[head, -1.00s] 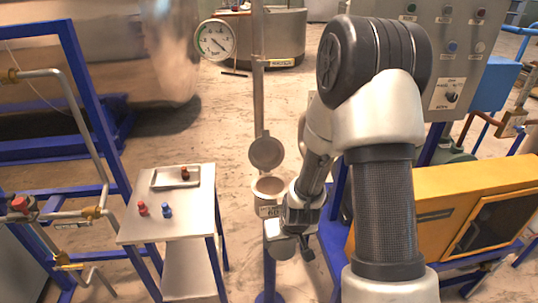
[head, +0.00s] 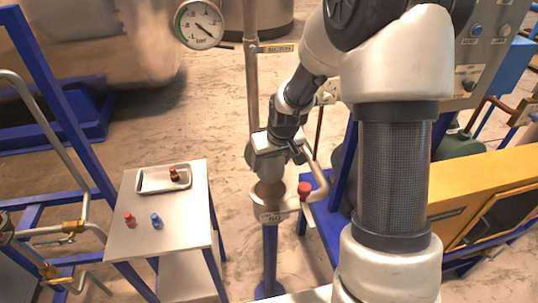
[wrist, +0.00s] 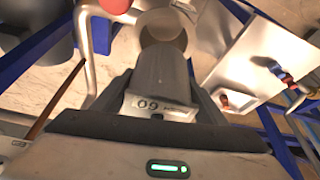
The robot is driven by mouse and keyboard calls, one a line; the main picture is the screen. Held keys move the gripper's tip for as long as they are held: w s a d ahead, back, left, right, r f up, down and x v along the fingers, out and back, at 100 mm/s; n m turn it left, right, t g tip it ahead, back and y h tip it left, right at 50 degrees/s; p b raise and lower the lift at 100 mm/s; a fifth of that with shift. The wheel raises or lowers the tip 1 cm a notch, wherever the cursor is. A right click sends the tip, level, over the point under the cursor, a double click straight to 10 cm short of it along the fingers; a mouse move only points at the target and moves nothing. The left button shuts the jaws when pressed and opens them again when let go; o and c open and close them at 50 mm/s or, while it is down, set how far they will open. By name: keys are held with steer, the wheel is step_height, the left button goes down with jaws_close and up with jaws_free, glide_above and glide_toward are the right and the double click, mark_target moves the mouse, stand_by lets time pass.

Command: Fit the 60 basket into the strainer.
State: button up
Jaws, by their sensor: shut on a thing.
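My gripper (head: 270,160) is shut on the 60 basket (wrist: 160,76), a grey cylinder between the fingers in the wrist view. Its tag reads 60 upside down there. The strainer (head: 268,195) is an open round cup on a blue post, with a white tag reading 60 on its front. The strainer's round mouth also shows in the wrist view (wrist: 163,38), beyond the basket's far end. The hinged grey lid (head: 251,156) stands up behind, partly hidden.
A red-knobbed valve handle (head: 305,189) and bent pipe stand close right of the strainer. The steel table (head: 190,225) at left holds a tray (head: 150,183), a red piece (head: 129,220) and a blue piece (head: 156,221). A yellow cabinet (head: 460,200) stands at right.

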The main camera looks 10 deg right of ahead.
mark_target(271, 182)
steer(key=shift+s, duration=0.2)
steer(key=shift+f+b, duration=0.25)
steer(key=shift+b, duration=0.25)
steer(key=shift+f+b, duration=2.15)
steer(key=shift+f, duration=0.45)
steer(key=shift+f+b, duration=0.15)
steer(key=shift+b, duration=0.4)
steer(key=shift+f+b, duration=0.3)
steer(key=shift+f+b, duration=0.95)
steer(key=shift+f, duration=0.2)
steer(key=o, duration=1.5)
steer(key=shift+r, duration=0.15)
